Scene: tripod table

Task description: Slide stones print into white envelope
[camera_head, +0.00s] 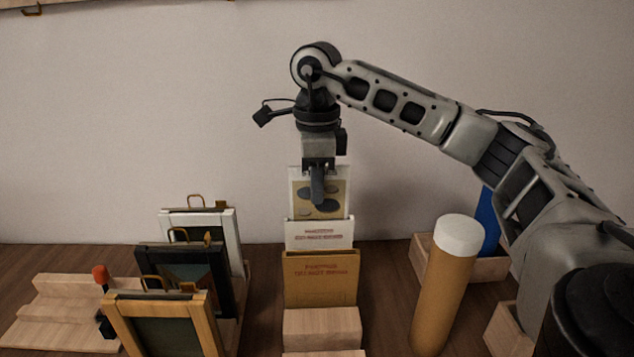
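The stones print (335,198) is a tan picture with dark oval stones and a white border. It stands upright, and its lower edge is hidden behind the front of the white envelope (319,240). I cannot tell how deep it sits inside. My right gripper (317,190) points down from above and is shut on the upper middle of the print. The white envelope stands upright with red lettering, just behind a brown envelope (320,286) with similar lettering. My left gripper is not in view.
Wooden blocks (321,328) stand in front of the envelopes. Several frames, white (231,228), black (228,290) and wooden (205,312), stand at left. A tan tube (442,295) with a white cap and a wooden box (488,269) stand at right.

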